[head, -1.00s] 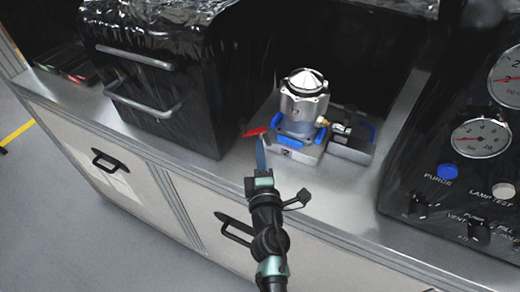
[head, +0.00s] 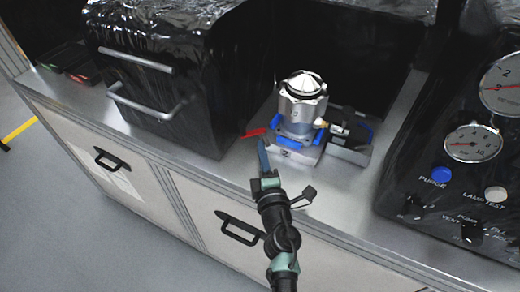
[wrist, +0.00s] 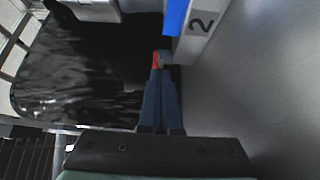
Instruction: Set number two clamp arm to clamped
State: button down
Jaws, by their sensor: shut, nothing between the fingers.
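A silver machined housing (head: 303,100) stands upright on a grey fixture with blue pads (head: 293,142). The fixture's front face carries the number 2 (wrist: 201,24). A clamp arm with a red end (head: 254,133) sticks out to the left of the fixture in the head view. In the wrist view, its red end (wrist: 155,60) shows just beyond my fingertips, beside the blue pad (wrist: 175,16). My gripper (head: 262,142) has its blue fingers shut and empty, close to the red arm. I cannot tell whether they touch it.
A black-wrapped box with metal handles (head: 190,75) stands close on the left. A black gauge panel (head: 450,150) stands on the right. A second grey block (head: 352,148) adjoins the fixture. The steel counter (head: 345,190) is clear in front and to the right.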

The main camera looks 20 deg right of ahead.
jog(key=shift+d+n+y+p, duration=0.15)
jog(key=shift+n+y+p, duration=0.15)
jog(key=shift+y+p, duration=0.2)
jog(key=shift+s+d+p, duration=0.15)
jog(key=shift+d+p, duration=0.2)
jog(key=shift+p, duration=0.05)
jog(key=shift+s+d+r+p, duration=0.15)
jog(key=shift+d+p, duration=0.4)
jog(key=shift+p, duration=0.15)
jog(key=shift+d+n+t+y+p, duration=0.35)
jog(key=shift+d+n+y, duration=0.3)
jog(key=shift+y, duration=0.45)
jog(key=shift+a, duration=0.1)
jog(key=shift+d, duration=0.4)
jog(key=shift+d+f+n+y, duration=0.2)
jog(key=shift+d+n+y, duration=0.1)
jog(key=shift+n+y, duration=0.65)
jog(key=shift+y, duration=0.25)
jog(key=shift+a, duration=0.1)
